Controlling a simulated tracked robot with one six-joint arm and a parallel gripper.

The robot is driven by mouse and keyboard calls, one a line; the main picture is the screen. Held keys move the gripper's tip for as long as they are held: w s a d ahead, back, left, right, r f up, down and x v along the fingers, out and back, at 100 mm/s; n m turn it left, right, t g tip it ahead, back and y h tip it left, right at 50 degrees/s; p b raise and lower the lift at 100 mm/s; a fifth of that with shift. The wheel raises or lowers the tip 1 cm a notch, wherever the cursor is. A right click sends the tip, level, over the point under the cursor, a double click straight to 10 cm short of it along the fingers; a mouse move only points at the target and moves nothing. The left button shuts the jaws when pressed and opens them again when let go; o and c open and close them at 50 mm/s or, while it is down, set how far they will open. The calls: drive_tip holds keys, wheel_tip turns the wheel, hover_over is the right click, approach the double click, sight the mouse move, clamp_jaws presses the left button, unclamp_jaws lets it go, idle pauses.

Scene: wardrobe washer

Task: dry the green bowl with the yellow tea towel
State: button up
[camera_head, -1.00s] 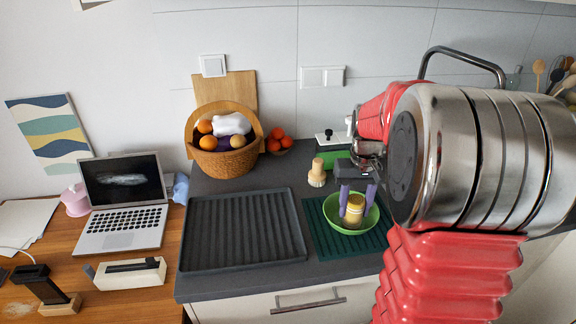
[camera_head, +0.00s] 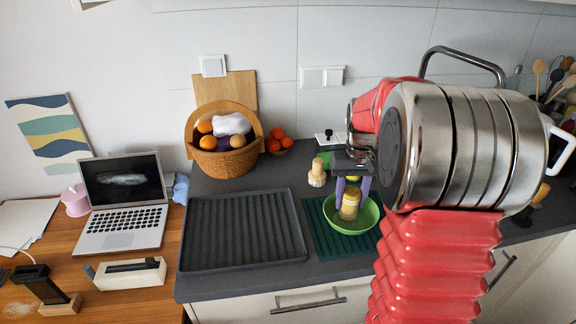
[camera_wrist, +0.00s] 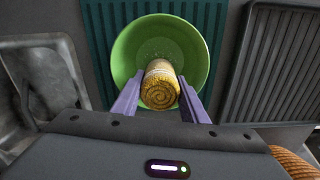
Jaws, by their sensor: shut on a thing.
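The green bowl (camera_head: 366,215) sits upright on the dark green ribbed mat (camera_head: 320,229) on the counter. My gripper (camera_head: 350,196) points down over the bowl, its purple fingers shut on the rolled yellow tea towel (camera_head: 349,207). In the wrist view the towel (camera_wrist: 160,84) is between the two fingers (camera_wrist: 160,100), within the outline of the green bowl (camera_wrist: 126,60). The bowl's inner floor shows small pale specks that look like drops. I cannot tell whether the towel touches the bowl; its underside is hidden.
A dark ribbed tray (camera_head: 243,231) lies empty left of the mat. A wooden brush (camera_head: 317,173) stands behind the bowl. A wicker basket (camera_head: 226,160) with fruit and cloths, and a small bowl of red fruit (camera_head: 277,142), stand at the back. A laptop (camera_head: 122,205) is on the wooden desk.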

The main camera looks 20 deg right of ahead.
drive_tip(key=shift+s, duration=0.1)
drive_tip(key=shift+s+a, duration=0.15)
drive_tip(key=shift+s, duration=0.6)
drive_tip(key=shift+s+a, duration=0.15)
drive_tip(key=shift+s, duration=0.6)
drive_tip(key=shift+w+d, duration=0.15)
drive_tip(key=shift+w, duration=0.65)
drive_tip(key=shift+w+d, duration=0.15)
drive_tip(key=shift+w, duration=0.65)
drive_tip(key=shift+s, duration=0.1)
drive_tip(key=shift+s+a, duration=0.15)
drive_tip(key=shift+s, duration=0.6)
drive_tip(key=shift+s+a, duration=0.15)
drive_tip(key=shift+s, duration=0.6)
